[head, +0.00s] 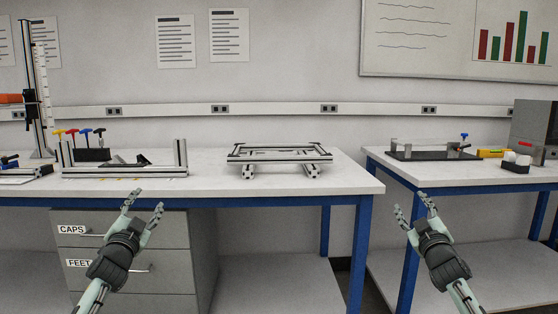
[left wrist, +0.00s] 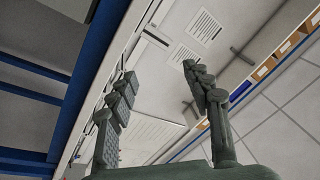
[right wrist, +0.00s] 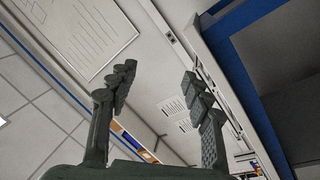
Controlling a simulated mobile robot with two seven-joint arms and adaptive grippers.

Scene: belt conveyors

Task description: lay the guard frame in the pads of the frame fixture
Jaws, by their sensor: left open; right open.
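The guard frame (head: 280,153) looks like the flat rectangle of silvery profile bars with dark grooves. It rests on two short profile bars (head: 311,171) on the left table. A dark plate with grey upright posts (head: 432,154) on the right table looks like the frame fixture; its pads are too small to make out. My left gripper (head: 145,200) is open and empty before the left table's front edge. My right gripper (head: 411,201) is open and empty before the right table. Both wrist views show spread fingers with nothing between them.
A profile assembly with uprights (head: 125,171) and a rack of coloured-handled tools (head: 92,154) stand left on the left table (head: 350,182). A gap separates the tables. A yellow item (head: 493,153) and a grey box (head: 530,130) stand on the right table (head: 470,173).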

